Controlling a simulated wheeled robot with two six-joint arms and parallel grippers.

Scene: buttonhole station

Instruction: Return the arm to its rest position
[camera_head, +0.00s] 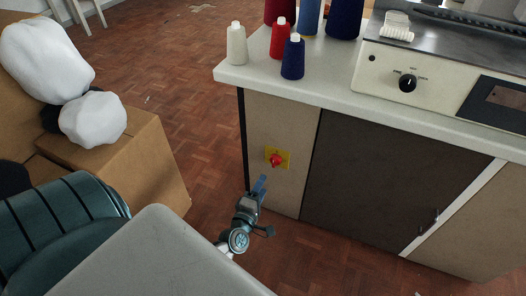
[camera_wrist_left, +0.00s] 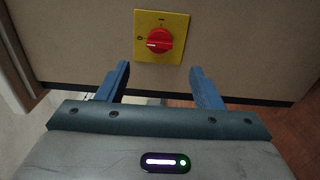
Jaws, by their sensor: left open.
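My left gripper (camera_head: 260,188) is low in front of the cabinet, in the middle of the head view, with its blue fingers apart. In the left wrist view its two fingers (camera_wrist_left: 160,85) stand open with nothing between them. A red rotary switch (camera_head: 276,160) on a yellow plate sits on the cabinet's beige panel, just above the fingertips in the head view. The switch (camera_wrist_left: 159,41) also shows in the left wrist view, beyond the fingers, and they do not touch it. Its white mark points left, near the "0". My right gripper is not in view.
The cabinet's white worktop (camera_head: 300,88) carries several thread cones at its left end and a machine with a black knob (camera_head: 407,83) at the right. Cardboard boxes (camera_head: 140,165) with white bundles stand at the left. The wooden floor (camera_head: 175,75) between is clear.

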